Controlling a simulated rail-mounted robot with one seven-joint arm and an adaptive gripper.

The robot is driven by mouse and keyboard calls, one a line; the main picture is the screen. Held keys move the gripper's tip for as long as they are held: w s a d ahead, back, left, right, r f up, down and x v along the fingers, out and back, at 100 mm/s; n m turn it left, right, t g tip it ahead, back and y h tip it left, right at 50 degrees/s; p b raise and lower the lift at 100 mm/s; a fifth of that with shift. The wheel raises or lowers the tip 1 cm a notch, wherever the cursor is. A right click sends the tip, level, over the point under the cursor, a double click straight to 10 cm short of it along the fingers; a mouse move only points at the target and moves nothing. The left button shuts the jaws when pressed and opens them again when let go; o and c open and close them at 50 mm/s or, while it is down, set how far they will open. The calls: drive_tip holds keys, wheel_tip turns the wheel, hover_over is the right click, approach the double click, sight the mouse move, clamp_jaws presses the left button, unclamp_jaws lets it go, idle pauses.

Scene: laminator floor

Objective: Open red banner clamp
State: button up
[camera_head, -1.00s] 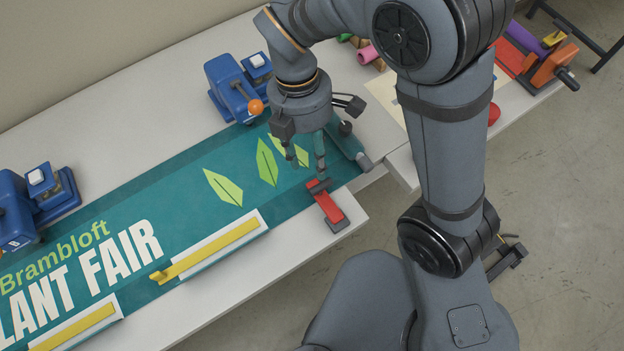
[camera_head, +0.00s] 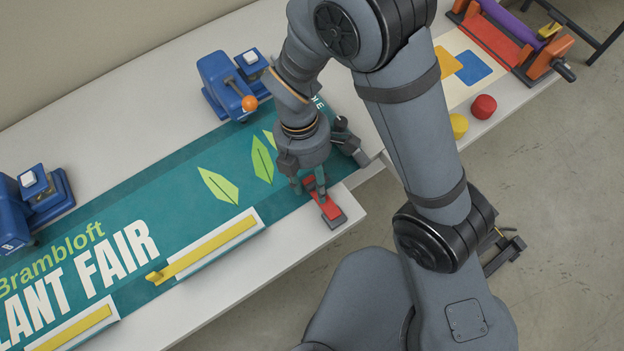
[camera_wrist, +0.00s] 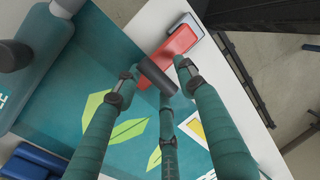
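The red banner clamp (camera_head: 330,208) sits at the near edge of the table, on the right end of the teal banner (camera_head: 170,195). In the wrist view the red clamp (camera_wrist: 168,55) shows a grey foot at the table edge and a dark bar at its banner end. My gripper (camera_head: 310,192) is low over that banner end, pointing down. In the wrist view my gripper (camera_wrist: 157,78) has its teal fingers apart, with the dark bar between them. I cannot tell whether any finger touches it. The fingers partly hide the clamp in the head view.
Two yellow-handled clamps (camera_head: 215,243) (camera_head: 80,328) lie along the banner's near edge. Blue clamps (camera_head: 222,85) (camera_head: 36,205) stand along its far side. A teal roller bar (camera_wrist: 30,75) lies at the banner's end. A red-orange roller device (camera_head: 505,45) stands at upper right.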

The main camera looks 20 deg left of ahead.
drive_tip(key=shift+c, duration=1)
drive_tip(key=c, duration=0.7)
clamp_jaws()
